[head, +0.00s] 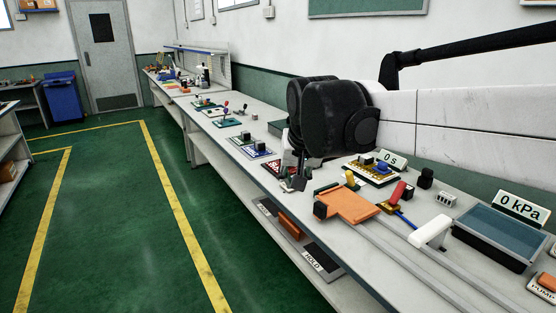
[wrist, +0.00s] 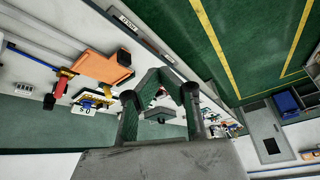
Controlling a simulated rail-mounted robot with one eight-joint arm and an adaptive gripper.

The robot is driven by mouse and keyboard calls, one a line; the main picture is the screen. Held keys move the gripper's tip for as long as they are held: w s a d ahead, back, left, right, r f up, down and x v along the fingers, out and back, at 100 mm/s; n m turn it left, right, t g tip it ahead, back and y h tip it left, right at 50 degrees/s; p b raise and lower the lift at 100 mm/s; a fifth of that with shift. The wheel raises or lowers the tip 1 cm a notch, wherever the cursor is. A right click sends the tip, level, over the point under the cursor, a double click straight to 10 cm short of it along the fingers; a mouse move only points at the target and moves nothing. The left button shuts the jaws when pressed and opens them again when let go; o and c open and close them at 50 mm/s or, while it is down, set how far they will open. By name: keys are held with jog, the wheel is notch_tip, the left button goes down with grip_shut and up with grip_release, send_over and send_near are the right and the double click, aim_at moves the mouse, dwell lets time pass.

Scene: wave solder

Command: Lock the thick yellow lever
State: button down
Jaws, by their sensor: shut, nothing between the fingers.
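The thick yellow lever (head: 351,179) is a short stubby handle at the back edge of an orange plate (head: 347,205) on the bench. It leans and stands right of my gripper in the head view. My gripper (head: 299,181) is dark, shut and empty, above the bench left of the orange plate and apart from the lever. In the wrist view my gripper (wrist: 160,82) fills the middle, with the orange plate (wrist: 100,67) to its left.
A red lever (head: 398,191) stands right of the orange plate, near a white handle (head: 430,231). Behind the plate is a yellow board (head: 372,170) with a "0 s" display (head: 391,160). A blue-topped tank (head: 503,233) is at right. Small boards line the bench at left.

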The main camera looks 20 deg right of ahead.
jog(key=w+d+r+m+g+p, duration=0.1)
jog(key=w+d+r+m+p, duration=0.3)
jog(key=w+d, duration=0.65)
jog(key=m+g+p, duration=0.4)
jog(key=m+p, duration=0.4)
send_over(350, 179)
jog(key=w+d, duration=0.2)
jog(key=d, duration=0.3)
notch_tip(350, 179, down, 11)
jog(key=shift+h, duration=0.4)
jog(key=f, duration=0.7)
jog(key=a+f, duration=0.1)
jog(key=f, duration=0.3)
jog(key=shift+p, duration=0.3)
jog(key=shift+a+f, duration=0.3)
jog(key=shift+a, duration=0.05)
jog(key=shift+s+a, duration=0.1)
jog(key=shift+a, duration=0.1)
